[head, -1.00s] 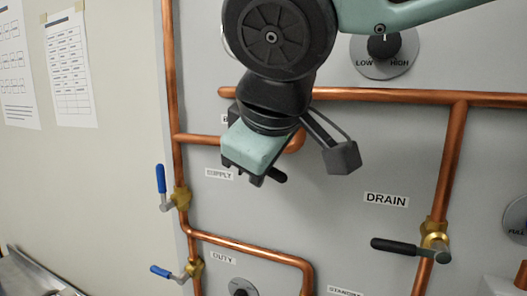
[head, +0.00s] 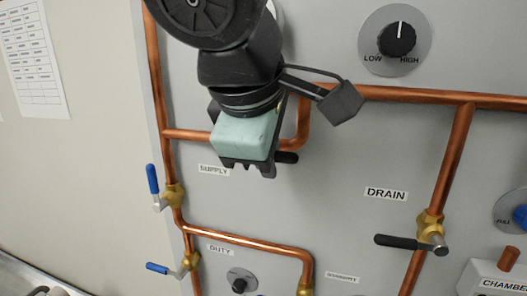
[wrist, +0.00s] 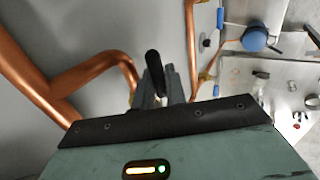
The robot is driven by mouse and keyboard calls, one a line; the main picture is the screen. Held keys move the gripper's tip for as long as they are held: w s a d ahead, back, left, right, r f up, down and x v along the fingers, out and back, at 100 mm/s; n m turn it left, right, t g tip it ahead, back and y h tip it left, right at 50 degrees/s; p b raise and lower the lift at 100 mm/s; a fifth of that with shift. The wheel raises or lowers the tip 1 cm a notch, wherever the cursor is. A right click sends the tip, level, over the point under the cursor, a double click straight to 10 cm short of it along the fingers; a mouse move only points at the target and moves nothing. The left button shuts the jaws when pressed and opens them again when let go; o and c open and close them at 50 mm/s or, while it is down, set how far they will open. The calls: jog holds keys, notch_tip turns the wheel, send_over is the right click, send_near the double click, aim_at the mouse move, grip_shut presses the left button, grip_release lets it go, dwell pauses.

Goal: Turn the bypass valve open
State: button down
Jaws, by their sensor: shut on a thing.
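My gripper (head: 250,166) is shut on a black valve handle (head: 287,157) on the upper pipe run, in the upper middle of the head view. The handle's end sticks out to the right of the jaws and lies about level. In the wrist view the black handle (wrist: 154,68) stands between the fingers, beside a bent copper pipe (wrist: 125,70). My gripper hides the valve body and any label beside it, so I cannot read its name.
The drain valve's black handle (head: 400,242) is at lower right. Blue-handled supply (head: 153,180) and duty (head: 158,268) valves stand at left. A LOW/HIGH knob (head: 397,39) is at upper right. Copper pipes (head: 250,240) cross the grey panel close around my gripper.

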jog(key=c, duration=1.5)
grip_release()
jog(key=b+v, duration=0.4)
jog(key=v, duration=1.3)
jog(key=shift+r, duration=0.15)
